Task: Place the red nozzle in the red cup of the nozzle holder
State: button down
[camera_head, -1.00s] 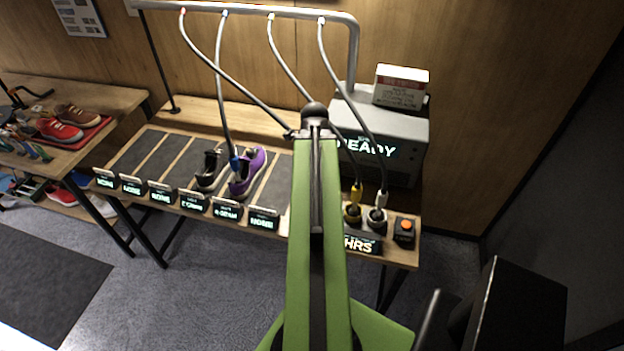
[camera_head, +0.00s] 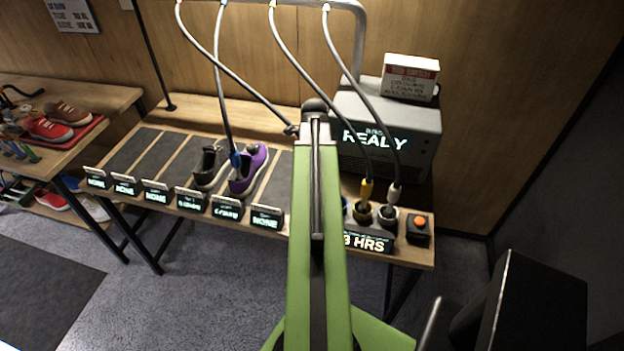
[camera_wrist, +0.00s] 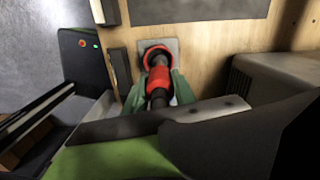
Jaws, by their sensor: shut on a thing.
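In the wrist view, the red nozzle (camera_wrist: 158,80) is between the two green fingers of my gripper (camera_wrist: 158,92), which is shut on it. The nozzle's front end overlaps the red cup (camera_wrist: 154,50), a red ring on a grey plate. I cannot tell whether the tip is inside the cup or just above it. In the head view, my green arm hides the gripper, the red nozzle and the red cup. The yellow nozzle (camera_head: 366,190) and the white nozzle (camera_head: 394,194) stand in their cups to the right of my arm.
A grey machine (camera_head: 412,130) reading READY stands behind the holder. An orange button (camera_head: 420,222) is at the table's right end. A purple sneaker (camera_head: 250,170) with a blue nozzle (camera_head: 235,160) and a dark sneaker (camera_head: 211,166) are left of my arm. Hoses hang from an overhead rail.

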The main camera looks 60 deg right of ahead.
jog(key=shift+w+a+f, duration=0.1)
jog(key=shift+a+f, duration=0.05)
jog(key=shift+f, duration=0.35)
jog(key=c, duration=1)
grip_release()
notch_tip(320, 180, up, 12)
jog(key=p, duration=1.2)
jog(key=shift+r+p, duration=0.25)
jog(key=shift+p, duration=0.05)
jog(key=shift+f, duration=0.1)
